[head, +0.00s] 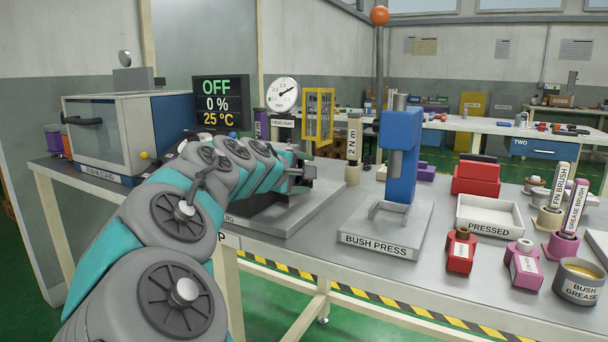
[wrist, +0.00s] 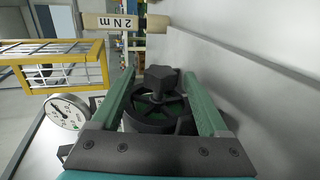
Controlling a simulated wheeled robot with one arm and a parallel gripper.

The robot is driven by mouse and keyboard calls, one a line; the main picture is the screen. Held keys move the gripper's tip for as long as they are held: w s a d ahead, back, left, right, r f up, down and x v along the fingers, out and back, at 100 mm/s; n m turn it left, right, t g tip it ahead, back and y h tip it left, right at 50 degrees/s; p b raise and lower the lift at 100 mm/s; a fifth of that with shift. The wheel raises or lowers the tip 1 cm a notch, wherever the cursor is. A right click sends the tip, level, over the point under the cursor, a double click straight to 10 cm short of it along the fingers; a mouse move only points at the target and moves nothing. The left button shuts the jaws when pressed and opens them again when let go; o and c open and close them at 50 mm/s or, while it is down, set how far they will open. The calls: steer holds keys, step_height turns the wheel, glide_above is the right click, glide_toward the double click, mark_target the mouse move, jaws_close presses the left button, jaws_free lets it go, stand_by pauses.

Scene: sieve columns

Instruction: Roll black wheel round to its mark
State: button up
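In the wrist view the black wheel (wrist: 157,105) has spokes and a dark knob (wrist: 162,78) at its middle. My gripper (wrist: 160,74) has its two green fingers well apart, one on each side of the knob, with a gap to it. The left finger overlaps the wheel's edge, and I cannot tell whether it touches the rim. In the head view my gripper (head: 302,174) is at the far end of my arm, over the grey rig beside the bush press. There my arm hides most of the rig. I cannot make out the wheel's mark in either view.
The blue bush press (head: 398,165) stands to the right of my gripper. A torque tool marked Nm (head: 354,150), a yellow cage (head: 318,115) and a dial gauge (head: 283,93) stand close behind. The drain stand box (head: 120,135) is at left. The table's front edge is clear.

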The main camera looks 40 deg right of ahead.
steer(key=shift+a, duration=0.1)
steer(key=v, duration=0.7)
steer(key=shift+s+a, duration=0.15)
steer(key=shift+a, duration=0.15)
stand_by(0.3)
